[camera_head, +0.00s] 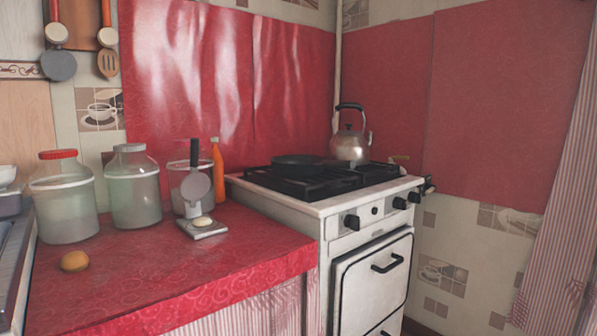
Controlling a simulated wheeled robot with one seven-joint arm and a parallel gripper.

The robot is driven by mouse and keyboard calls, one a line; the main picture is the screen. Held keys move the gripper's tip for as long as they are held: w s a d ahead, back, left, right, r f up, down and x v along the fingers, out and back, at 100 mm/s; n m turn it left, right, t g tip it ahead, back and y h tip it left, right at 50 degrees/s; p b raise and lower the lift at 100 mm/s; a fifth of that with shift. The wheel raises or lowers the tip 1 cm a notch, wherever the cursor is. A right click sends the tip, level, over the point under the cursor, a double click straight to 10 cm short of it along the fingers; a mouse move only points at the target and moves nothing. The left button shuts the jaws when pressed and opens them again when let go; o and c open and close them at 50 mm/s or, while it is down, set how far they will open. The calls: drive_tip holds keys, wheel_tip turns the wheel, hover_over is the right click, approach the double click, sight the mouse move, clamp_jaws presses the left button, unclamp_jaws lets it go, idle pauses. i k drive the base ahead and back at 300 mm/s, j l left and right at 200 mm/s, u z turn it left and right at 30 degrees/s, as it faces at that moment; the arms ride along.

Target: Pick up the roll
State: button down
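A small round golden-brown roll (74,261) lies on the red oilcloth counter (170,262), toward the left end and near the front. Nothing covers it, and it stands apart from the jars behind it. My gripper is not in view, so its place relative to the roll does not show.
Two large glass jars (64,205) (133,192) stand behind the roll. To the right are a grey hinged press-like tool (196,187) and an orange bottle (217,160). A white stove (370,285) bears a pan (297,161) and a kettle (350,146). The front middle counter is clear.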

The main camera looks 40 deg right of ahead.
sight(201, 221)
drive_tip(key=i+l+z, duration=0.1)
drive_tip(key=z, duration=0.3)
drive_tip(key=i+l+z, duration=0.1)
drive_tip(key=z, duration=0.3)
drive_tip(key=i+z, duration=0.15)
drive_tip(key=z, duration=0.25)
drive_tip(key=i+z, duration=0.1)
drive_tip(key=z, duration=0.3)
